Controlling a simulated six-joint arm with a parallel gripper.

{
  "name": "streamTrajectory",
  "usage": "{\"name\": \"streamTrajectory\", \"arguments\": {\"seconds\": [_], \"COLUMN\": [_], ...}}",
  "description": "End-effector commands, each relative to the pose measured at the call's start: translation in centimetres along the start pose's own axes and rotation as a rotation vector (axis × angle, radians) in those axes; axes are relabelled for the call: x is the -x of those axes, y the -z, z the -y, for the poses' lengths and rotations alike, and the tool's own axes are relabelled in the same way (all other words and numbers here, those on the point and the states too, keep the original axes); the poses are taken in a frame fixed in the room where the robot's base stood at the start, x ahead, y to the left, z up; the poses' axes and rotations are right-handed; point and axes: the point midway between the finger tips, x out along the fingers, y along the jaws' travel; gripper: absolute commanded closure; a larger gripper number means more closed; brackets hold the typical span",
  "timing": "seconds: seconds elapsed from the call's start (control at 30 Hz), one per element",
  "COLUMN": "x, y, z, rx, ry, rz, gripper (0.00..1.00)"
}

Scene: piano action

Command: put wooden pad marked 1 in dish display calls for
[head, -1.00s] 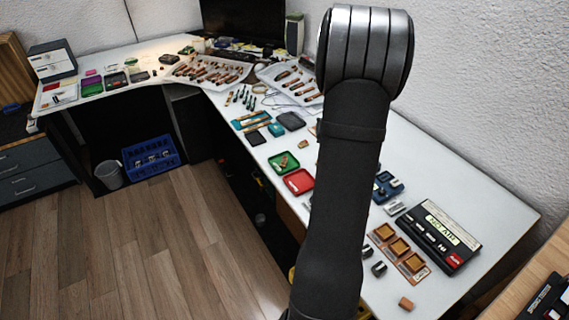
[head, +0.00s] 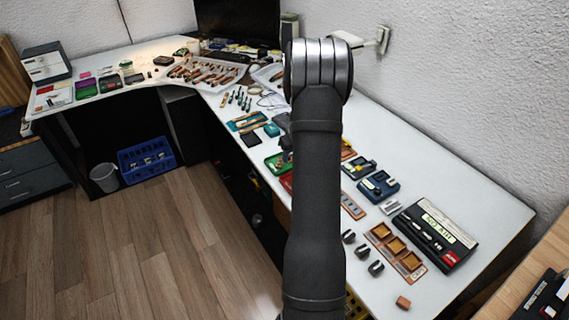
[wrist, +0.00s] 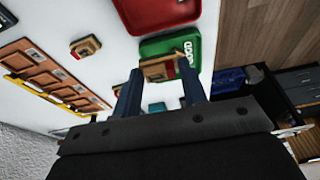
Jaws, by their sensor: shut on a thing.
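In the wrist view my gripper (wrist: 160,72) is shut on a small wooden pad (wrist: 156,70) with a dark red patch. I cannot read its number. The pad is over or against the near edge of the green dish (wrist: 152,47); I cannot tell whether it touches. The red dish (wrist: 150,14) is beside the green one. In the head view the green dish (head: 274,163) shows partly beside my arm, which hides my gripper and most of the red dish. A black device with a lit green display (head: 438,222) stands at right; its text is not clearly legible.
Another wooden pad (wrist: 86,46) lies on the white table in the wrist view. Brown holders with square recesses (head: 395,252) and small dark clips (head: 361,251) lie near the device. A small wooden block (head: 403,302) lies near the table's front. Blue instruments (head: 378,186) stand behind.

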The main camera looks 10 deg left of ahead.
Motion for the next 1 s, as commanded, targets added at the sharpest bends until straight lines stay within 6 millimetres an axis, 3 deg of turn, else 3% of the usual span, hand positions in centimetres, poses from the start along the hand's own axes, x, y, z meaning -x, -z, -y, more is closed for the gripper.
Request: {"name": "streamTrajectory", "arguments": {"seconds": [0.1,0.23,0.53,0.6,0.77,0.8,0.9,1.0], "x": [-1.7,-2.3,-5.7,-6.2,-6.4,-6.5,-6.5,-6.4], "y": [1.3,1.9,1.0,0.8,0.7,0.6,0.6,0.7], "z": [1.0,1.4,1.5,1.5,1.5,1.5,1.5,1.5], "rx": [0.002,0.000,-0.003,-0.002,-0.002,-0.002,-0.002,-0.002], "ry": [0.001,0.000,0.001,0.000,0.001,0.001,0.002,0.001], "rz": [0.002,0.000,0.003,0.002,0.004,0.005,0.005,0.004], "gripper": [0.86,0.86,0.86,0.94,0.99,0.59,0.40,0.40]}}
